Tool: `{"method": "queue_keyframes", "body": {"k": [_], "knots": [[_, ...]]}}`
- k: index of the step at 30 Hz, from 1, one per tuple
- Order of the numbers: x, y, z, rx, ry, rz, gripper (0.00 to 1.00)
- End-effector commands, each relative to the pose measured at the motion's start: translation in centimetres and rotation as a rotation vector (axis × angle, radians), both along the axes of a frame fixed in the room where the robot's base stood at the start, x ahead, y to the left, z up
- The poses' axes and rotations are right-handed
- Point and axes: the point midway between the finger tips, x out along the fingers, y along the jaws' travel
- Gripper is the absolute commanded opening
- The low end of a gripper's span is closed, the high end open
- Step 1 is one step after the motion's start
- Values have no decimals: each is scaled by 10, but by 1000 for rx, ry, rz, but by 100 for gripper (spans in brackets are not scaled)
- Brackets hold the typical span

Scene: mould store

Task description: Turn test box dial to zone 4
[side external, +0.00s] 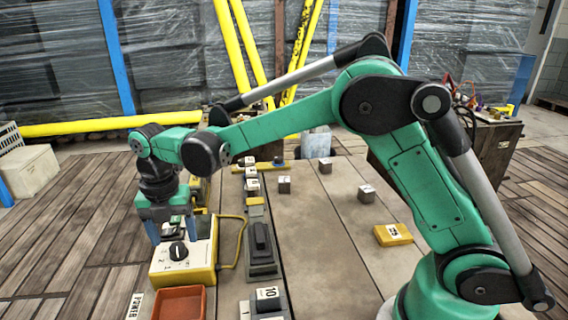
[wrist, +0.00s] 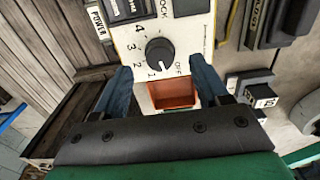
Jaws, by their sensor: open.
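The test box (side external: 190,262) is yellow with a pale top and stands at the table's left edge. Its black dial (side external: 178,250) also shows in the wrist view (wrist: 160,52), ringed by the marks OFF, 1, 2, 3 and 4. The white pointer line appears to face between OFF and 1, away from 4. My gripper (side external: 171,232) is open above the box, fingers pointing down. In the wrist view, its two blue fingers (wrist: 161,72) are to either side of the dial's lower part, apart from it.
A red-orange tray (side external: 180,303) lies beside the box. A yellow cable (side external: 242,240) loops from the box's right side. Dark switch blocks (side external: 262,245) stand to the right. Small grey cubes (side external: 325,166) and a yellow block (side external: 393,235) lie farther right, with bare table between.

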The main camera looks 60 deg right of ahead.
Motion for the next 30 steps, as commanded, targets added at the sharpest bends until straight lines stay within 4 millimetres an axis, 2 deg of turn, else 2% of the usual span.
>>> {"method": "queue_keyframes", "body": {"k": [3,6,14,21,30], "knots": [[0,0,-14,1,-1,-2,68],[0,0,-20,0,-1,-2,68],[0,0,-22,0,-1,-3,68],[0,0,-22,0,-1,-3,0],[0,0,-21,0,-1,-24,0]]}}
